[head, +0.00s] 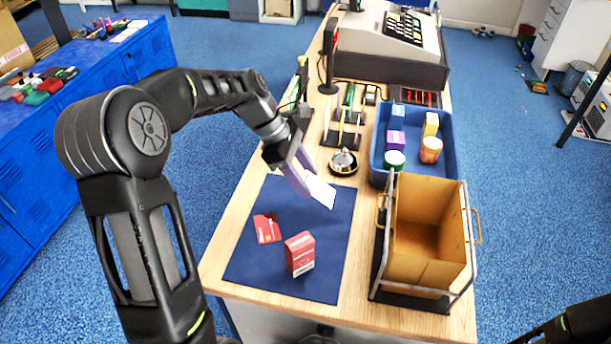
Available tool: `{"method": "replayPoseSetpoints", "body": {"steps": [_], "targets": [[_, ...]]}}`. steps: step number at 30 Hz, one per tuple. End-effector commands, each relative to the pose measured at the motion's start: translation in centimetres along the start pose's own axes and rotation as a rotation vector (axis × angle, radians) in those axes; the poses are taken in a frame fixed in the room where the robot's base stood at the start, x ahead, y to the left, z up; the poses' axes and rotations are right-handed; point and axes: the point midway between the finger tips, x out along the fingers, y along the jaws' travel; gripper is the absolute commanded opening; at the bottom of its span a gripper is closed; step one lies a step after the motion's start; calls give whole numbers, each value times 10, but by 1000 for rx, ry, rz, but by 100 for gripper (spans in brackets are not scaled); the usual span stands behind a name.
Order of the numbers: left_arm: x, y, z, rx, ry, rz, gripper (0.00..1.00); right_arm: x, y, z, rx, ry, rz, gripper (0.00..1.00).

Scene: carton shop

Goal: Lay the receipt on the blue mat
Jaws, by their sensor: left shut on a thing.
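The receipt (321,191) is a small white slip at the far right part of the blue mat (255,271). My left gripper (303,181) is shut on it, with its pale fingers over the slip's left end. The slip is over the mat; I cannot tell whether it touches it. A red and white box (300,254) stands upright on the near part of the mat. A red card (267,228) lies on the mat to its left. My right gripper is not in view; only a bit of my right arm shows at the lower right corner.
A service bell (343,162) stands just behind the mat. A blue tray (448,162) with several small items is at the right. A brown carton in a metal frame (424,283) stands right of the mat. A cash register (388,45) is at the far end.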

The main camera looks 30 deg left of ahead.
Motion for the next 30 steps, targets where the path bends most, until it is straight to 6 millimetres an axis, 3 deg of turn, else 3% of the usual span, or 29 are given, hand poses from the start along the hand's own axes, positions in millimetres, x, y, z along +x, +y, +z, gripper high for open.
{"method": "replayPoseSetpoints", "body": {"steps": [1, 9, 23, 24, 30], "targets": [[10, 0, -6, 0, 0, -1, 35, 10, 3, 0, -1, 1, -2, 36], [32, 0, -18, 0, 0, 0, 35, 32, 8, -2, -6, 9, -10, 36], [37, 0, -20, 0, 0, 0, 35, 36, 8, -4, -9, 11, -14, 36], [37, 0, -20, 0, 0, 0, 52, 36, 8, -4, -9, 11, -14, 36], [37, 0, -20, 0, 0, 0, 68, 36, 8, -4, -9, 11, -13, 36]]}}
